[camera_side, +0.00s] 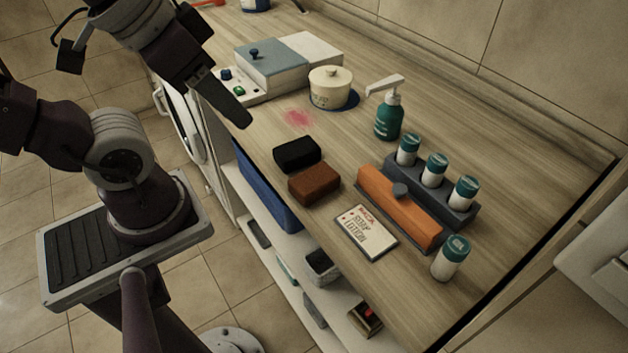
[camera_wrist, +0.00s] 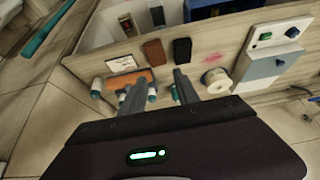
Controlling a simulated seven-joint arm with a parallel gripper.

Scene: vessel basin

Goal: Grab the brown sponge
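The brown sponge (camera_side: 314,184) is a reddish-brown block lying on the wooden counter near its front edge. It touches or nearly touches a black block (camera_side: 297,154) beside it. In the wrist view the brown sponge (camera_wrist: 153,52) lies beyond my fingers, left of the black block (camera_wrist: 182,50). My gripper (camera_wrist: 159,88) is open and empty, its two fingers spread apart. In the side view my gripper (camera_side: 240,120) is up at the left of the counter, away from the sponge; only one finger shows clearly there.
A white pot (camera_side: 330,88) and a grey-blue machine (camera_side: 270,65) stand behind. A pink stain (camera_side: 297,118) marks open counter.

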